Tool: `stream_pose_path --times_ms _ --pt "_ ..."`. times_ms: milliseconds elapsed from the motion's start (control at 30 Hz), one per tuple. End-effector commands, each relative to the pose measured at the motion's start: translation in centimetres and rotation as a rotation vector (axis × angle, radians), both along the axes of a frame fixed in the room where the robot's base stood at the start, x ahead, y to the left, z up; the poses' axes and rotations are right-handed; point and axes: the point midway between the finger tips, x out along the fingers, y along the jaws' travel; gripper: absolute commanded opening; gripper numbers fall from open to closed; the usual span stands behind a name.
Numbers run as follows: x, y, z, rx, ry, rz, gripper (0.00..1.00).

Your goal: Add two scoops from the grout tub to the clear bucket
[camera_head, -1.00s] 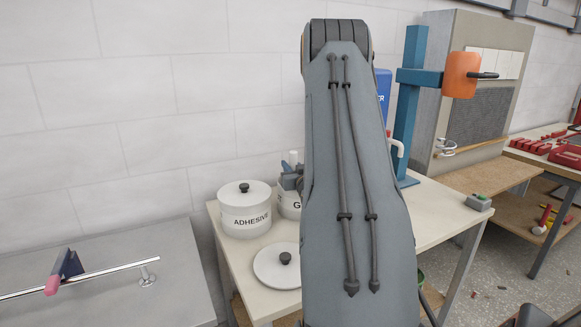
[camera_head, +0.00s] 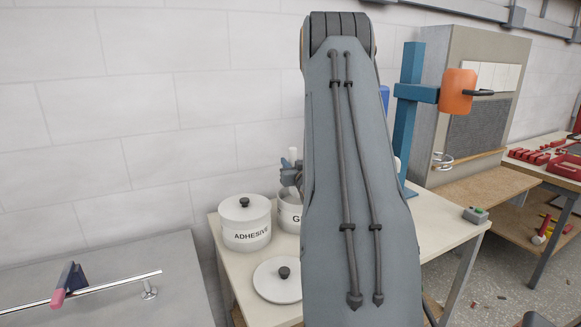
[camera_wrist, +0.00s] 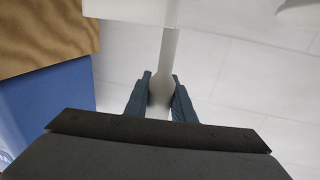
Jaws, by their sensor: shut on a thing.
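The grout tub (camera_head: 289,217) is a white tub on the bench, with only a "G" of its label showing; my arm covers its right part. My gripper (camera_head: 290,176) shows at the arm's left edge, above the tub. In the wrist view my gripper (camera_wrist: 160,92) is shut on a pale scoop handle (camera_wrist: 164,72), which leads up to a white block-like part (camera_wrist: 128,10) cut off by the frame. Whether the scoop holds grout cannot be seen. The clear bucket is not visible; my arm hides much of the bench.
A white ADHESIVE tub (camera_head: 246,224) stands left of the grout tub. A loose lid (camera_head: 272,288) lies in front. A blue post (camera_head: 408,120) with an orange head (camera_head: 457,92) stands to the right. A small grey-green box (camera_head: 475,215) sits at the bench's right end.

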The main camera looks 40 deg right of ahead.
Motion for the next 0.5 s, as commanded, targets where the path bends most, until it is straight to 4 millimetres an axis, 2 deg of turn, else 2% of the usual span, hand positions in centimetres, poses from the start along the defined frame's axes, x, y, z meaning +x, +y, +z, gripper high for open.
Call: stream_pose_path --times_ms 500 --pt "0.0 0.0 4.0 -0.001 -0.002 0.000 0.00"
